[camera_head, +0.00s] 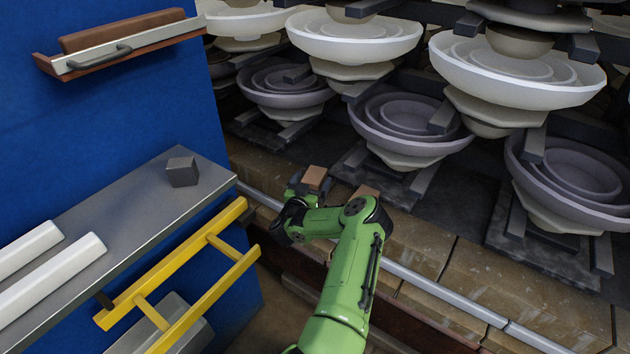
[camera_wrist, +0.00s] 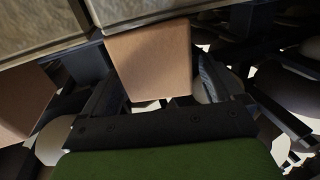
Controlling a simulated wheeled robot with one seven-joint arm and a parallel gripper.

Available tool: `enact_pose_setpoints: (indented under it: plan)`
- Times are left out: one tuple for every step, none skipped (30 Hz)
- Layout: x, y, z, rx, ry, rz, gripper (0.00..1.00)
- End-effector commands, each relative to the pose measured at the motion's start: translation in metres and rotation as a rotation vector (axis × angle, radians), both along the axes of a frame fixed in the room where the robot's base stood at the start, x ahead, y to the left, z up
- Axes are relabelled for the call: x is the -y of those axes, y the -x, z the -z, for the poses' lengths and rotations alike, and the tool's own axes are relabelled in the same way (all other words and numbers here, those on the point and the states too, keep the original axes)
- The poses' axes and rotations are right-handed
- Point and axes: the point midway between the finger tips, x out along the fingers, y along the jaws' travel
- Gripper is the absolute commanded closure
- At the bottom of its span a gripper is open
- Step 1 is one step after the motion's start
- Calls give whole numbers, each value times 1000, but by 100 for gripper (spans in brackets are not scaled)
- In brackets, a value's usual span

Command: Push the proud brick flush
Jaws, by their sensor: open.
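Two tan bricks show near the ledge. One brick (camera_head: 314,177) is at my gripper in the head view; the other brick (camera_head: 367,191) is to its right, partly hidden behind my arm. In the wrist view a tan brick (camera_wrist: 152,62) lies between the two dark fingers of my gripper (camera_wrist: 160,88). A second tan brick (camera_wrist: 20,105) is at the left edge there, outside the fingers. My gripper (camera_head: 312,187) is open. Whether a finger touches the middle brick, and how far either brick stands out, I cannot tell.
Insulator stacks (camera_head: 400,128) stand on the stone ledge (camera_head: 430,245) behind and right. A grey rail (camera_head: 420,282) runs along its front. On the left are a grey shelf (camera_head: 130,215) with a dark cube (camera_head: 182,172), a yellow frame (camera_head: 170,262) and a blue wall (camera_head: 110,110).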

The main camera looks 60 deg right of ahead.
Motion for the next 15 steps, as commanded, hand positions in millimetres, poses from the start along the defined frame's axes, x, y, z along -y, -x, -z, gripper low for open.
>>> enact_pose_setpoints:
  plan:
    - [9, 0, 2, 0, 3, 3, 6]
    - [14, -1, 3, 0, 2, 3, 6]
    - [19, -1, 2, -1, 2, 3, 6]
    - [22, -2, 2, 0, 2, 2, 6]
    - [25, -2, 2, 0, 1, 2, 6]
    - [28, -3, 1, 0, 1, 1, 6]
    - [29, -3, 1, 1, 1, 1, 6]
    - [30, -3, 1, 0, 1, 1, 6]
    - [31, -3, 0, 0, 0, 0, 6]
    - [32, -3, 0, 0, 0, 0, 6]
    - [32, -3, 0, 0, 0, 0, 6]
    - [32, -3, 0, 0, 0, 0, 6]
    - [31, -3, 0, 0, 0, 0, 6]
    - [31, -3, 0, 0, 0, 0, 6]
    - [31, -3, 0, 0, 0, 0, 6]
